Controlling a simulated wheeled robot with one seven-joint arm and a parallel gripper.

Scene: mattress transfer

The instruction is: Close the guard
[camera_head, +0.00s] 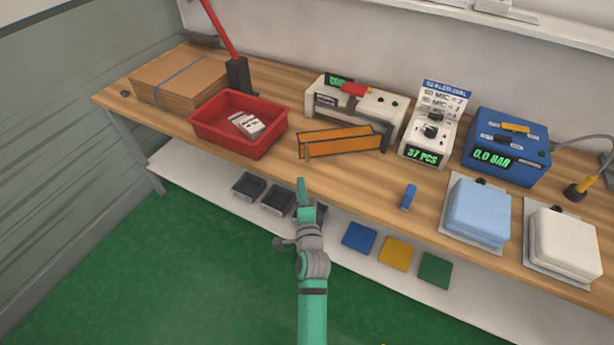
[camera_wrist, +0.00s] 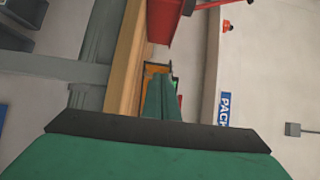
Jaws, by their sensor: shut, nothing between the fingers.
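The guard, an orange panel with a dark frame (camera_head: 342,143), sticks out low in front of the white machine (camera_head: 390,117) on the bench. It looks swung down and open, away from the machine's front. My green gripper (camera_head: 302,184) is shut and empty, in front of the bench's front edge and below the guard in the picture, apart from it. In the wrist view my shut fingers (camera_wrist: 163,90) point toward the bench and cover most of the guard; a bit of orange (camera_wrist: 151,70) shows past them.
A red bin (camera_head: 207,126) with white packets stands left of the guard, a white counter box (camera_head: 422,148) right of the machine. A small blue block (camera_head: 408,197) lies near the front edge of the wooden bench (camera_head: 340,188). Bare wood lies in front of the guard.

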